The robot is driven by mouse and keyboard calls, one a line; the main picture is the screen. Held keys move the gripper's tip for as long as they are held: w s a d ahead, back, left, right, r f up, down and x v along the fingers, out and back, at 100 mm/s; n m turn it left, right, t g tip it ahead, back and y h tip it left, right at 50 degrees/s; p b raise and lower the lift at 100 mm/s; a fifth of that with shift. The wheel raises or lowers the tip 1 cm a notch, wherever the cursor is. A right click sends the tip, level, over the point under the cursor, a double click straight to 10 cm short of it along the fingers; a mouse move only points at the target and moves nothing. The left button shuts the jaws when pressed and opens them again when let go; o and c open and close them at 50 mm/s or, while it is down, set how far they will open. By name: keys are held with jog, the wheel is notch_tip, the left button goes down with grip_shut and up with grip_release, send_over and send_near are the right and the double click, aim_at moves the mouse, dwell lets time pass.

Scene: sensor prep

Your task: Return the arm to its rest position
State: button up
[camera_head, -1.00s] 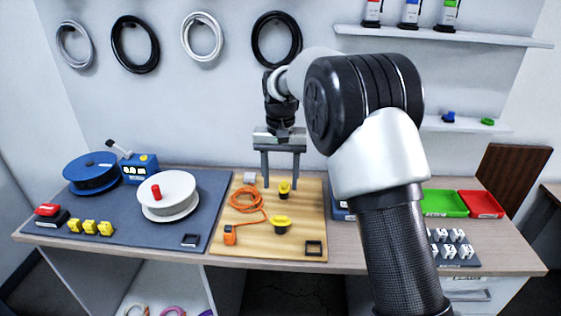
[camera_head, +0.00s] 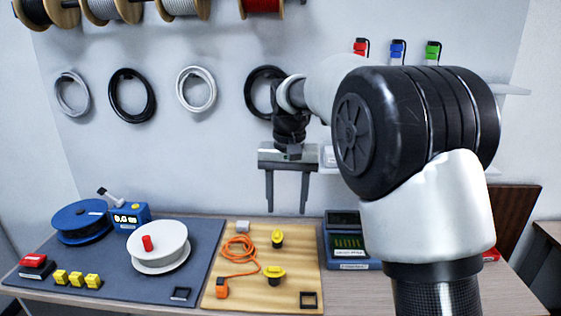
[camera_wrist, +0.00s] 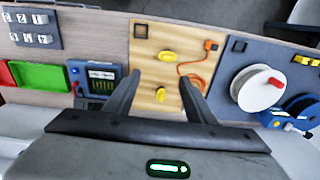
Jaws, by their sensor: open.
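My gripper (camera_head: 287,208) is open and empty in the head view. Its two fingers point down, apart from each other, above the back edge of the wooden board (camera_head: 222,297). Nothing is between them. My arm reaches in from the right and hides part of the bench's right side. In the wrist view my gripper (camera_wrist: 160,88) also shows open, with the board (camera_wrist: 143,52), yellow parts and orange cable seen beyond the fingers.
On the bench are a white spool (camera_head: 170,240), blue spool (camera_head: 70,232), orange cable (camera_head: 238,268), yellow parts (camera_head: 274,271) and a blue-grey device (camera_head: 346,228). Cable coils (camera_head: 131,95) hang on the wall behind. A green tray (camera_wrist: 38,75) shows in the wrist view. Space directly around the fingers is clear.

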jog(key=s+d+r+t+p, duration=0.1)
jog(key=s+d+r, duration=0.4)
jog(key=s+r, duration=0.2)
jog(key=s+d+t+p, duration=0.1)
jog(key=s+d, duration=0.3)
jog(key=s, duration=0.7)
jog(key=s+d+t+p, duration=0.2)
jog(key=s+d, duration=0.2)
jog(key=s, duration=0.6)
jog(key=shift+s+d+n+t, duration=0.25)
jog(key=shift+s+n+t, duration=0.05)
jog(key=shift+s+t, duration=0.1)
